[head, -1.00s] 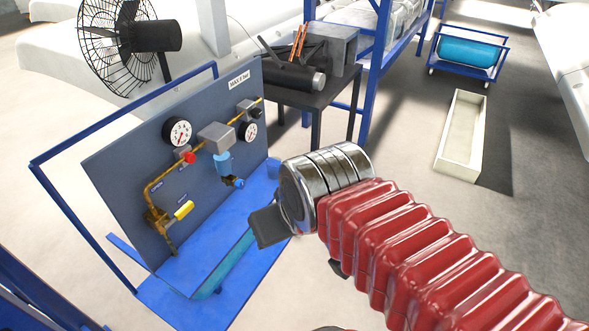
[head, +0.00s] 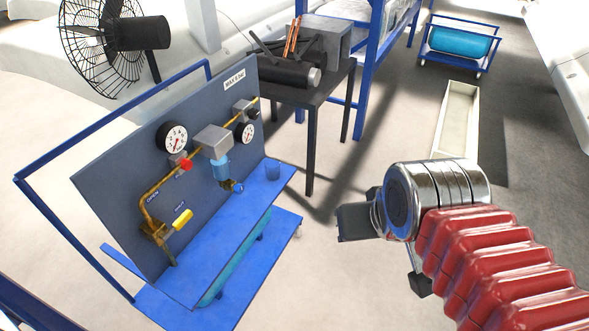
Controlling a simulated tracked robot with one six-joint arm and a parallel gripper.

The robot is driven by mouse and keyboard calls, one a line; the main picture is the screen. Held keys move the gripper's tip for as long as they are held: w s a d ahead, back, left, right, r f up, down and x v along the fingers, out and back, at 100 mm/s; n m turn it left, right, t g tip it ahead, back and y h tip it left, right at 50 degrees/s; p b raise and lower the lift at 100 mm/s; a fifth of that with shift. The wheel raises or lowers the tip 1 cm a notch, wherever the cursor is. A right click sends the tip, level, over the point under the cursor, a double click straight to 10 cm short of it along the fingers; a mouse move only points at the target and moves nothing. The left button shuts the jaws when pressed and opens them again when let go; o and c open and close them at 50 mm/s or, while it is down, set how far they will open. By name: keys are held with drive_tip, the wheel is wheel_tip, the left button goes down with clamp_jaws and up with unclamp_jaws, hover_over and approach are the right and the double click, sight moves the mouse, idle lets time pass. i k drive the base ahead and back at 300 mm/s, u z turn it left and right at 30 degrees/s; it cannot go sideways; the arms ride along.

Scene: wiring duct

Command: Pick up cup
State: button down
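My gripper (head: 357,222) is to the right of the cup and lower in the picture, clear of the cart.
The grey panel (head: 110,200) carries gauges, a yellow valve handle (head: 182,219) and a blue-bowled filter (head: 221,169). A dark table (head: 313,104) with tools stands behind. A pale trough (head: 457,120) lies on the floor at right. Open floor separates my gripper from the cart.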

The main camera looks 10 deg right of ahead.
sight(271, 164)
drive_tip(key=z, duration=1)
drive_tip(key=k, duration=0.8)
drive_tip(key=u, duration=1)
drive_tip(key=i, duration=1)
drive_tip(key=u, duration=0.05)
